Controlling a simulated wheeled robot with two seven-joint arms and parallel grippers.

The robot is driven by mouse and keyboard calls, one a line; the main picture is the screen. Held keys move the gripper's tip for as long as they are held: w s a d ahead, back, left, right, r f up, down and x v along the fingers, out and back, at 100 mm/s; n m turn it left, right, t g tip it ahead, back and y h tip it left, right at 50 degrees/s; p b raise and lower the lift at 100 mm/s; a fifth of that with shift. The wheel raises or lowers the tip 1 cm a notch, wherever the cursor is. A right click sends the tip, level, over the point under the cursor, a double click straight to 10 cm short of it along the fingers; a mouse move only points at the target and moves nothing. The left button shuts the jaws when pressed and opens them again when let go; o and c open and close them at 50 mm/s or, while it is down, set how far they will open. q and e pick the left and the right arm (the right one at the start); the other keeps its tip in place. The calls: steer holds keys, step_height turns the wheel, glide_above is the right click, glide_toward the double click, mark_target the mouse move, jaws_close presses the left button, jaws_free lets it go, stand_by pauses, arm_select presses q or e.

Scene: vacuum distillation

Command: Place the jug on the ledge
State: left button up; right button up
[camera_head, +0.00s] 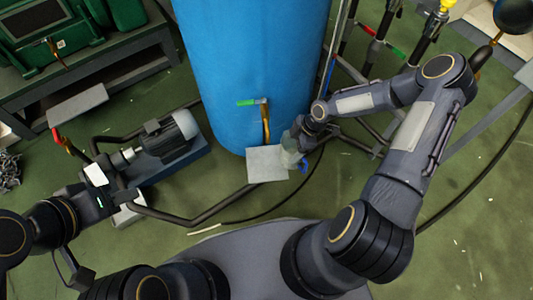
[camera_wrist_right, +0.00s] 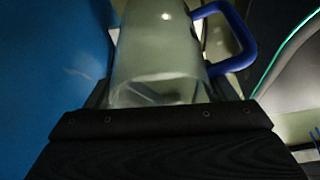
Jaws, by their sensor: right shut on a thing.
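The jug (camera_head: 289,158) is clear with a blue handle, and my right gripper (camera_head: 297,141) is shut on it. In the right wrist view the jug (camera_wrist_right: 160,55) fills the space between the fingers, with its handle (camera_wrist_right: 238,38) to the right. The ledge (camera_head: 266,165) is a small light grey plate in front of the blue tank. The jug is at the ledge's right edge in the head view; I cannot tell whether they touch. My left gripper (camera_head: 117,198) is at the left, away from the jug, and its jaws are unclear.
The blue tank (camera_head: 250,60) stands behind the ledge, with a brass tap with a green handle (camera_head: 252,102) above it. A pump motor (camera_head: 170,137) and pipes lie left of the tank. A pipe frame with valves (camera_head: 375,50) stands to the right.

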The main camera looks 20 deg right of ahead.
steer(key=w+a+f+b, duration=0.1)
steer(key=a+b, duration=0.2)
steer(key=a, duration=0.6)
steer(key=shift+w+f, duration=0.2)
steer(key=shift+f, duration=0.05)
steer(key=shift+f, duration=0.15)
steer(key=o, duration=1.3)
